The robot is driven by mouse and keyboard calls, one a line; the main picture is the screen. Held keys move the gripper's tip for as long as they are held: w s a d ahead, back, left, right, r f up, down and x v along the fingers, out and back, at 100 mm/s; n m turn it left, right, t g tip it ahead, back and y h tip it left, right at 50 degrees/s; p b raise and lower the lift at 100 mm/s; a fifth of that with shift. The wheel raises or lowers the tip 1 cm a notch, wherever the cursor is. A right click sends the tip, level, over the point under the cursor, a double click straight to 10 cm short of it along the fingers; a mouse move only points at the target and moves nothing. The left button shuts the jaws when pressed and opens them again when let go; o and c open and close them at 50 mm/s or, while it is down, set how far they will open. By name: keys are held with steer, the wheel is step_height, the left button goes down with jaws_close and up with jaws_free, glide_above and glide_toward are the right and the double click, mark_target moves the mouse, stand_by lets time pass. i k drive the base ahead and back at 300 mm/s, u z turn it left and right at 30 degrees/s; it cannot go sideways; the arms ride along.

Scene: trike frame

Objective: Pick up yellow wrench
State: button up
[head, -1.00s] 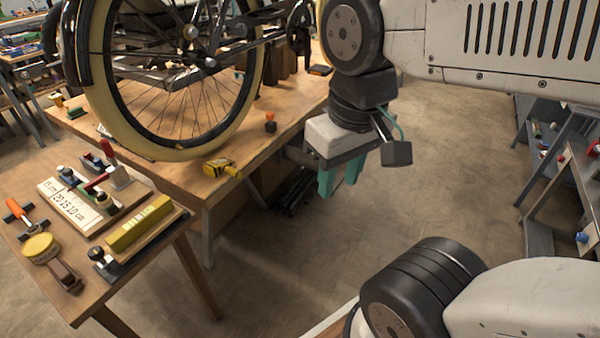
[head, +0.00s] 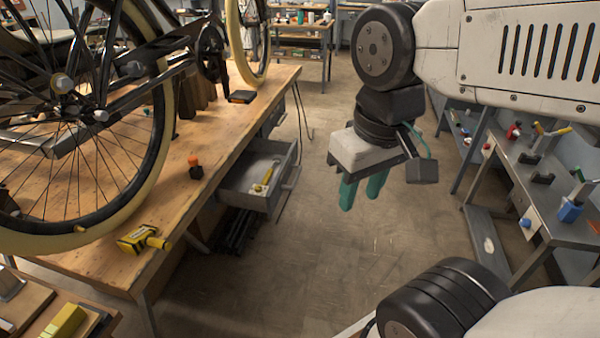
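In the head view, a slim yellow tool (head: 264,178), which looks like the yellow wrench, lies in an open grey drawer (head: 291,172) under the wooden workbench. It is small in view, so its exact shape is hard to tell. My gripper (head: 361,195) hangs in the air to the right of the drawer, over the floor, with its teal fingers pointing down. The fingers are apart with nothing between them. The gripper is clear of the wrench.
A bicycle (head: 110,95) stands on the workbench (head: 205,150). A yellow-and-black tool (head: 143,239) and a small orange-topped item (head: 195,167) lie near its edge. A grey bench with tools (head: 520,175) stands at right. The floor (head: 290,275) between is clear.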

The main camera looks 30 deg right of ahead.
mark_target(264, 182)
steer(key=z, duration=0.15)
steer(key=i, duration=1.4)
steer(key=u, duration=0.95)
